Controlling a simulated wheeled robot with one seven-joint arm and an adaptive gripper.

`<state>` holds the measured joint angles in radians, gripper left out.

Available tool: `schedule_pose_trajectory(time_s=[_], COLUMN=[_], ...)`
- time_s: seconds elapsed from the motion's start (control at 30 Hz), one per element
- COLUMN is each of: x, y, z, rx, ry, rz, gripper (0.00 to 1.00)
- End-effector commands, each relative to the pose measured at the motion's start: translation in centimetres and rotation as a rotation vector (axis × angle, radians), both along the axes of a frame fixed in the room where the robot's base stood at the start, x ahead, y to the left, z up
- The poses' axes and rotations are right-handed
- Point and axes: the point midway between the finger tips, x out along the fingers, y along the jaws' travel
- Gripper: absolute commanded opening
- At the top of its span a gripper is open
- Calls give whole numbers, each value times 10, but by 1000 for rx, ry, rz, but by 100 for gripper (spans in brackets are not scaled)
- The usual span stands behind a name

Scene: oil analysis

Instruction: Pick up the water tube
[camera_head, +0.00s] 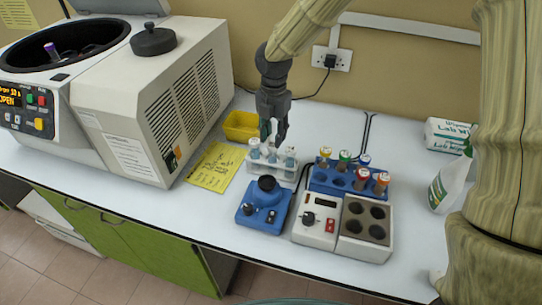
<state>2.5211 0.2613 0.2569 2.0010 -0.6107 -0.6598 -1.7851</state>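A white rack (286,183) near the middle of the table holds several tubes (271,153) with pale, blue-grey tops. I cannot tell which tube holds water, as no label is readable. My gripper (273,138) points down just above and at the back of this rack, over its left and middle tubes. Its fingertips overlap the tube tops in the picture, so I cannot tell if they touch a tube or how far the fingers are apart. A blue rack (319,187) to the right holds several tubes with yellow, green, blue, red and orange caps.
A blue mixer (263,205) and a white heating block (318,222) stand in front of the racks. A large open centrifuge (150,95) fills the left. A yellow tray (241,126) and yellow sheet (215,167) lie beside it. A spray bottle (450,183) and wipes pack (448,135) stand right.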

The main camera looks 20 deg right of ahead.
Motion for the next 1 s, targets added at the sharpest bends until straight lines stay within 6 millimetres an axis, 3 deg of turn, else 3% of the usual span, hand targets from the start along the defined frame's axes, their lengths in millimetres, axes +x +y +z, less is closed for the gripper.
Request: schedule_pose_trajectory(time_s=[0.63,1.0], x=[-2,-1], y=[-1,-2], z=[-62,-68], rx=[0,0], ry=[1,0], rz=[-2,-4], gripper=[31,29])
